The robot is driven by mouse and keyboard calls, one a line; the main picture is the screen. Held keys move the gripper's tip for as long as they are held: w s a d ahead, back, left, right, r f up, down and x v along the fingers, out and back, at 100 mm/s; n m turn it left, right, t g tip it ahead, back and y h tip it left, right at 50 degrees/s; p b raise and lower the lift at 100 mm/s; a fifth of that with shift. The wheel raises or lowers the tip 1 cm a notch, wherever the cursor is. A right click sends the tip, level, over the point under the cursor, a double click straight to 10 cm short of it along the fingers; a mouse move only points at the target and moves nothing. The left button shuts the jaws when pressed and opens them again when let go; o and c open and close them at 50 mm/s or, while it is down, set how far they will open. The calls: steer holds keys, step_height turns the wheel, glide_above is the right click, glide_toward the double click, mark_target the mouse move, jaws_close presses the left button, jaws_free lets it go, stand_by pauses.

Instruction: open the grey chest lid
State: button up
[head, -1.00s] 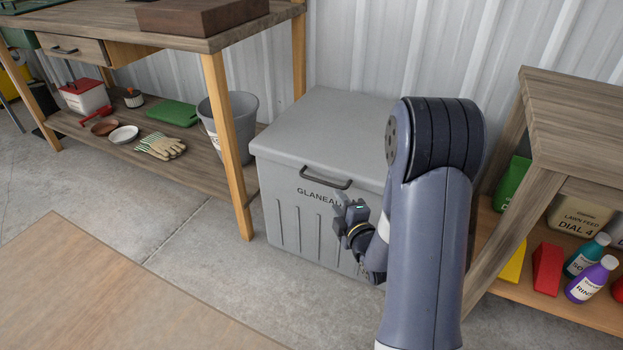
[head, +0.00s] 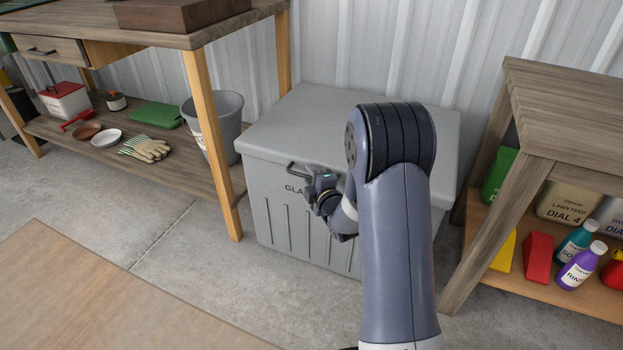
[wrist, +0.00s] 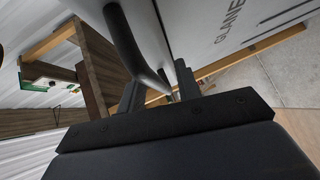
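The grey chest (head: 290,215) stands against the wall between two benches, with its lid (head: 320,115) down. A dark bar handle (head: 294,169) is on the upper front, above printed lettering. My gripper (head: 312,178) is at the handle and covers its right part in the head view. In the wrist view, the handle (wrist: 125,40) runs down toward the gap between my two fingers (wrist: 160,90). The fingers are apart, so the gripper is open. I cannot tell whether either finger touches the bar. My arm hides part of the chest's right side.
A wooden workbench (head: 190,38) stands left, its leg (head: 213,145) close to the chest. A grey bucket (head: 222,125) is on its lower shelf. Another wooden bench (head: 570,115) with bottles stands right. A wooden surface (head: 90,290) lies front left; concrete floor (head: 180,225) is clear between.

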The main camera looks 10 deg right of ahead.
steer(key=shift+c, duration=0.4)
jaws_close()
